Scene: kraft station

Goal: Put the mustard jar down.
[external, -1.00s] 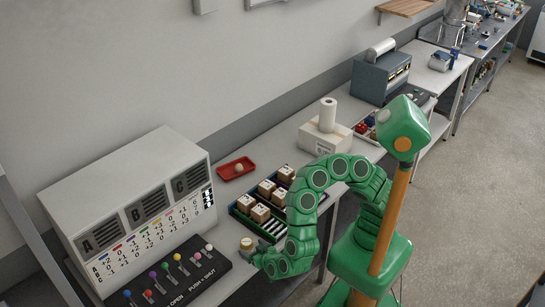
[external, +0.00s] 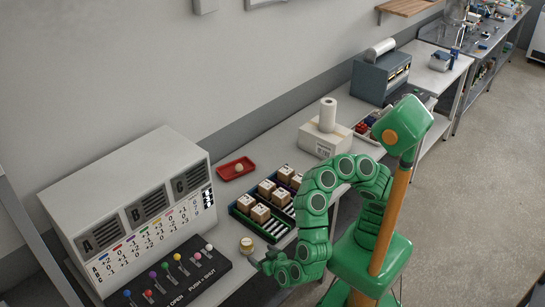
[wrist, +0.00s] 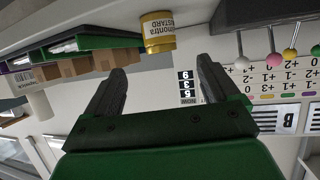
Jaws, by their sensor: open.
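My gripper (external: 260,264) is open and empty, just in front of the jar at the bench's near edge. In the wrist view, which looks upside down, the jar (wrist: 157,32) shows beyond the tips of my gripper (wrist: 161,68), apart from both fingers.
The black lever panel (external: 213,272) with coloured knobs and the white A-B-C display box (external: 130,200) stand to the left. The tray (external: 236,209) of brown boxes is to the right. A red tray (external: 222,173) lies behind. Bare bench surrounds the jar.

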